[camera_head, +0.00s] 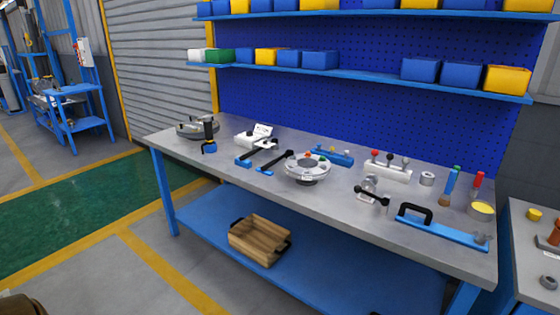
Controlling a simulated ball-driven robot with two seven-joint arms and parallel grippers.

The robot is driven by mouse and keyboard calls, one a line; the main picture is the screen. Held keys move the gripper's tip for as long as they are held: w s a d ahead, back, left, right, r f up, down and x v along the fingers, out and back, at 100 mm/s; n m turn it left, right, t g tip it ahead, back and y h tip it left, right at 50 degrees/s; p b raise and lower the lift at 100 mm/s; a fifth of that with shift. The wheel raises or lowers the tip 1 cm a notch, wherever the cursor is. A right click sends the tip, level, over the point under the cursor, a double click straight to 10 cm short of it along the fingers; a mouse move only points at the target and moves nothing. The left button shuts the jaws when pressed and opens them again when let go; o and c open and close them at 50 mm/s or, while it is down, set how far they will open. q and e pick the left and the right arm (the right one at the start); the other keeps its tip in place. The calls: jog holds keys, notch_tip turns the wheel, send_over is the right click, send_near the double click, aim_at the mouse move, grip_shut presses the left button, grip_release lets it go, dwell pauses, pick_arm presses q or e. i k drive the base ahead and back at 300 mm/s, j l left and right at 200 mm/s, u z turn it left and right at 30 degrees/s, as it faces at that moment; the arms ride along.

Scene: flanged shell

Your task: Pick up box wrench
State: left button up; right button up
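I cannot tell for sure which thing is the box wrench. Two long black tools with blue ends lie on the grey workbench (330,198), left of the middle: one (256,152) farther left and one (275,163) beside the round grey device (307,169). A small black bar-shaped part (371,196) sits on a grey fitting at the bench's front edge. Neither of my grippers is in view.
A blue plate with a black handle (440,232) lies at the right front. Red- and blue-handled tools (476,186) stand at the right end. A wooden crate (259,240) rests on the lower shelf. Blue shelves with bins (421,69) hang above.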

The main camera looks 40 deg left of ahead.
aim_at(288, 153)
jog(key=u, duration=1.7)
jog(key=i+l+u, duration=0.1)
jog(key=i, duration=0.45)
jog(key=i+l+u, duration=0.1)
jog(key=i+l, duration=0.15)
jog(key=i, duration=0.25)
jog(key=i+l+u, duration=0.1)
jog(key=i+l, duration=0.15)
jog(key=i, duration=0.25)
